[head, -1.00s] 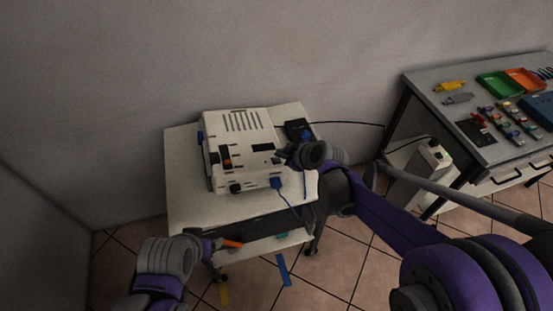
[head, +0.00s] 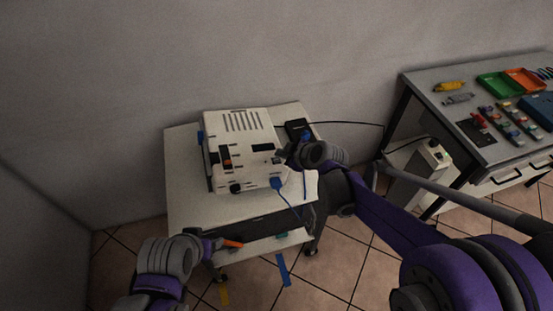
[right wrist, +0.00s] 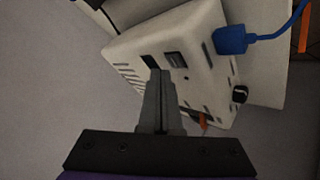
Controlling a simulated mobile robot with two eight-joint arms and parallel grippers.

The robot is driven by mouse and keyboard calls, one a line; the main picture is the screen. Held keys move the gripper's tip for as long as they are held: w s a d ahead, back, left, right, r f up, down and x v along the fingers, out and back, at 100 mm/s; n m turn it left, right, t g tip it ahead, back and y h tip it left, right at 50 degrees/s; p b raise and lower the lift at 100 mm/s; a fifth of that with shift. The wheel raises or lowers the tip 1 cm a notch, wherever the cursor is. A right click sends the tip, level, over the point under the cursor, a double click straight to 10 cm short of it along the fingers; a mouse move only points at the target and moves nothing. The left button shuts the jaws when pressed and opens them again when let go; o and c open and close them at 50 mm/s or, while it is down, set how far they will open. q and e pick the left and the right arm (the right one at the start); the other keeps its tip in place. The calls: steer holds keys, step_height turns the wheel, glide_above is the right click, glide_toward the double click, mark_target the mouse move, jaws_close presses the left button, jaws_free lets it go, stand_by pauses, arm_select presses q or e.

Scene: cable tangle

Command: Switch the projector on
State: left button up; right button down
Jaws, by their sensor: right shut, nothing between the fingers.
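The projector (head: 235,150) is a white box with vent slots on top, standing on a small white cart. In the right wrist view the projector (right wrist: 205,35) fills the upper middle. Its near face has a dark rectangular opening (right wrist: 149,62) and a dark framed rocker-like part (right wrist: 175,59); whether it is on cannot be told. My right gripper (head: 281,158) is at the projector's right side. Its closed, empty fingertips (right wrist: 158,76) lie just below those two parts in the wrist view; contact is unclear. My left gripper (head: 212,244) is low by the cart's front left; its fingers are unclear.
A blue plug (head: 277,183) with a cable is at the projector's front right corner. A black box (head: 297,128) lies behind on the cart (head: 190,209). A workbench (head: 424,88) with trays stands right. A white power box (head: 432,157) is below it.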

arm_select(q)
steer(key=shift+s+f, duration=0.15)
steer(key=shift+f, duration=0.25)
arm_select(e)
steer(key=shift+a+f, duration=0.1)
steer(key=shift+f, duration=0.35)
arm_select(q)
steer(key=shift+f+b, duration=0.25)
steer(key=shift+b, duration=0.2)
arm_select(e)
steer(key=shift+f, duration=0.35)
steer(key=shift+r, duration=0.1)
arm_select(q)
steer(key=shift+w+r+p, duration=0.2)
steer(key=shift+r+p, duration=0.3)
steer(key=shift+r, duration=0.15)
arm_select(e)
steer(key=shift+r, duration=0.7)
